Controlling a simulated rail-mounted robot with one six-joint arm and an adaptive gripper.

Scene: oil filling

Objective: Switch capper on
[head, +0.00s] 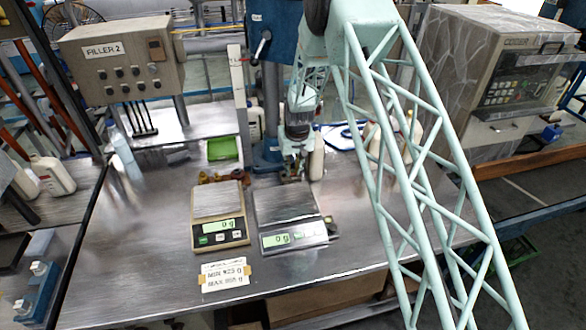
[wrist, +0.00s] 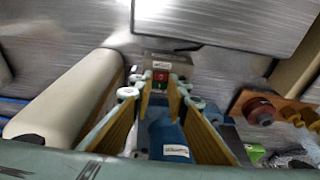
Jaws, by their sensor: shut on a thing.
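The capper is the blue upright machine (head: 270,75) at the back of the steel table, with a black-knobbed lever on its column. A blue labelled part (wrist: 168,138) shows between my fingers in the wrist view. A small grey switch box (wrist: 160,70) with a red and a green button stands just beyond it. My gripper (wrist: 159,84) has its yellow-padded fingers closed in at the box, one on each side of the buttons. In the head view my gripper (head: 294,168) is low, right of the capper's column and behind the scales; the box is hard to make out there.
Two scales, a beige one (head: 218,215) and a silver one (head: 290,215), stand in front, both reading 0 g. A green tray (head: 223,148) is behind the beige scale.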

